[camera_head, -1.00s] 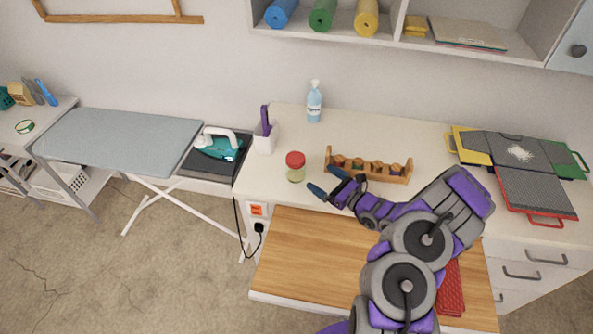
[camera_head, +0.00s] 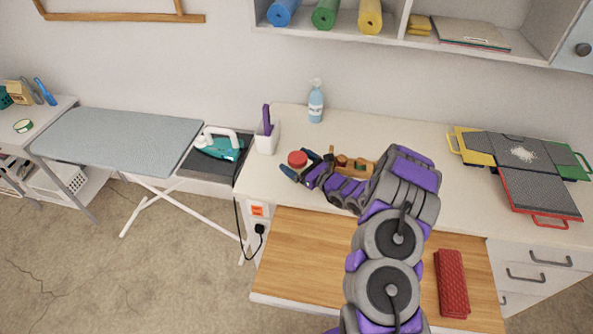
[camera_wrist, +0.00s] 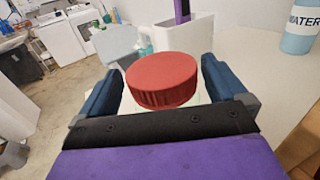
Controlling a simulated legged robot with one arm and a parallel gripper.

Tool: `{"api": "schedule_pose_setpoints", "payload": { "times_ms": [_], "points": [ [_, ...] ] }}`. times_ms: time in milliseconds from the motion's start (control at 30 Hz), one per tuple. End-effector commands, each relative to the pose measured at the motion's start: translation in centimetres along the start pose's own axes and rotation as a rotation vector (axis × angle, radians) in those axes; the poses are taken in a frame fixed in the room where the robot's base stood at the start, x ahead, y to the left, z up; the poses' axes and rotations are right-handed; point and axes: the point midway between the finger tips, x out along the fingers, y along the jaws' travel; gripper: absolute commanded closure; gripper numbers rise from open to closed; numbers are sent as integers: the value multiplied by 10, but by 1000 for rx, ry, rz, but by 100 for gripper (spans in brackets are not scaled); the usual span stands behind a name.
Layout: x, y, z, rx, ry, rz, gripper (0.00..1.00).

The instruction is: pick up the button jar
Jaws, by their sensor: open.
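The button jar (camera_head: 297,158) stands on the cream counter, and its red lid shows just beyond my fingertips in the head view. In the wrist view the jar's red lid (camera_wrist: 162,79) sits between the two blue fingers, which stand apart on its left and right. My gripper (camera_head: 299,164) is open, with a finger on each side of the jar. A gap shows between the lid and the fingers in the wrist view. The jar's clear body is mostly hidden by my gripper.
A wooden spool rack (camera_head: 352,163) stands close to the right of my gripper, partly behind my arm. A water spray bottle (camera_head: 315,104) stands further back. The counter between them is clear.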

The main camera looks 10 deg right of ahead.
Motion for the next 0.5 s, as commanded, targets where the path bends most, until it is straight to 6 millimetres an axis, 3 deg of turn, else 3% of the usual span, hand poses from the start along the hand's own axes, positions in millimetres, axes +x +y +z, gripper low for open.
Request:
{"api": "schedule_pose_setpoints", "payload": {
  "times_ms": [200, 500],
  "points": [
    [0, -2, 0, 1, -1, -2, 2],
    [0, -2, 0, 0, -1, -2, 31]
  ]
}}
